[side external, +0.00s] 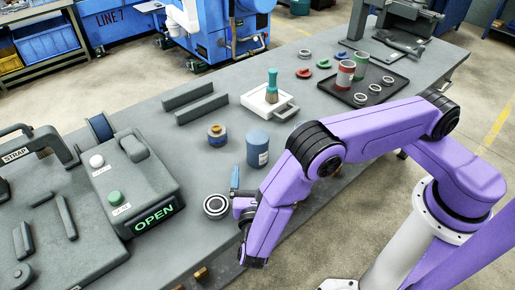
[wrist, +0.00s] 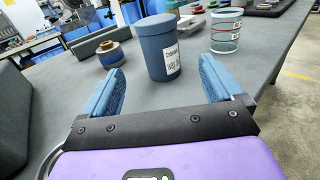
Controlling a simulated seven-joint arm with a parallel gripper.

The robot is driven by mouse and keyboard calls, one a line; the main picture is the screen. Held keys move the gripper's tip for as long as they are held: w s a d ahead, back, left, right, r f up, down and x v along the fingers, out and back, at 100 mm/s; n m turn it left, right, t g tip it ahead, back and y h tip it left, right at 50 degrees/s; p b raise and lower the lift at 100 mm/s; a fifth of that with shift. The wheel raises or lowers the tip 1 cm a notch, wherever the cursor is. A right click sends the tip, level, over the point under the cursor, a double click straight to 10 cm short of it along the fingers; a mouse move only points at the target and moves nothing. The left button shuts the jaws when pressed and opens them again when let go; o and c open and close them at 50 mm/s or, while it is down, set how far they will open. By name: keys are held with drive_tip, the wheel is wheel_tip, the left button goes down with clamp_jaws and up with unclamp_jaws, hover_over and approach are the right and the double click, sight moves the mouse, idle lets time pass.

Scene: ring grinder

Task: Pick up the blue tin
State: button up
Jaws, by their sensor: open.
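The blue tin (side external: 257,149) stands upright on the grey bench, with a white label on its side. In the wrist view the blue tin (wrist: 158,50) is straight ahead, a little beyond the fingertips and roughly centred between them. My gripper (wrist: 160,84) is open, its two blue fingers spread wide with nothing between them. In the side view my gripper (side external: 236,180) is low over the bench, just left of and nearer the camera than the tin. One finger is mostly hidden there.
A small blue and tan spool (side external: 216,135) stands left of the tin. A round metal ring (side external: 215,206) lies near my gripper. A grey machine marked OPEN (side external: 130,185) stands at left.

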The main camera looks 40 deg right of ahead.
sight(258, 143)
drive_tip(key=x, duration=1.2)
drive_tip(key=c, duration=1.2)
